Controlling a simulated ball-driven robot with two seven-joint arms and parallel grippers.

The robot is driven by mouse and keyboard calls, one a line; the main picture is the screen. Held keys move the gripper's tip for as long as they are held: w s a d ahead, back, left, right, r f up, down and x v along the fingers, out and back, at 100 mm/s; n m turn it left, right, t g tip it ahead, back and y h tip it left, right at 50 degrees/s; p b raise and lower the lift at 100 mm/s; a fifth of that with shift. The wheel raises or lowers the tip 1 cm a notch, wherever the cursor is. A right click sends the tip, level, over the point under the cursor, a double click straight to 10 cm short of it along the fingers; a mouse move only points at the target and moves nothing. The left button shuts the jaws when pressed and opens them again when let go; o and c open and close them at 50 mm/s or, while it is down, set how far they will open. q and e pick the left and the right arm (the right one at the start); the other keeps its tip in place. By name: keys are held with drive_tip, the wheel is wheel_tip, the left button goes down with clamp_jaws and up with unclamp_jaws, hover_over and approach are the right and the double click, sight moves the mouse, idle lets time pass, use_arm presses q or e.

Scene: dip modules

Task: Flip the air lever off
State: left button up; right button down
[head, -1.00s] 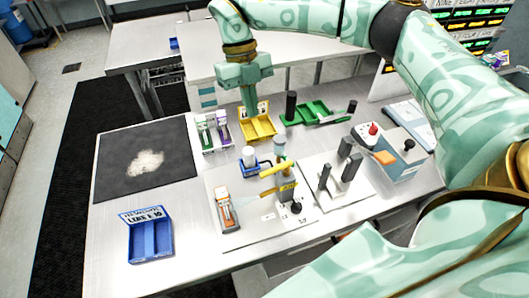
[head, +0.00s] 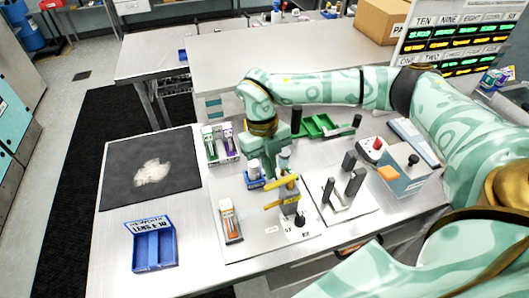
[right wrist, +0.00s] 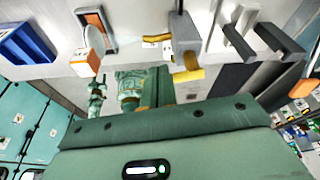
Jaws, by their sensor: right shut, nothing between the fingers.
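The yellow lever (head: 282,184) sticks out sideways from the top of a grey post (head: 291,202) on a light plate. A faint pale blue streak runs from the post toward an orange and white piece (head: 230,222). My right gripper (head: 271,172) is shut and empty, pointing down just behind the lever, close to it; I cannot tell whether they touch. Its fingertips are partly hidden. In the right wrist view the yellow lever (right wrist: 188,75) and grey post (right wrist: 185,32) show beyond the gripper body. My left gripper is not in view.
Dark upright posts (head: 354,182) stand right of the lever, near a grey box with an orange button (head: 388,173). A clear bottle (head: 284,160) and small blue holder (head: 254,180) are close to my gripper. A blue tray (head: 153,248) lies front left. The dark mat (head: 120,180) holds pale material.

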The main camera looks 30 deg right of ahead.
drive_tip(key=shift+s+f, duration=0.1)
drive_tip(key=shift+s, duration=0.05)
idle(0.4)
drive_tip(key=shift+s+a+n+p, duration=0.1)
drive_tip(key=shift+a+n+p, duration=0.05)
drive_tip(key=shift+n+p, duration=0.25)
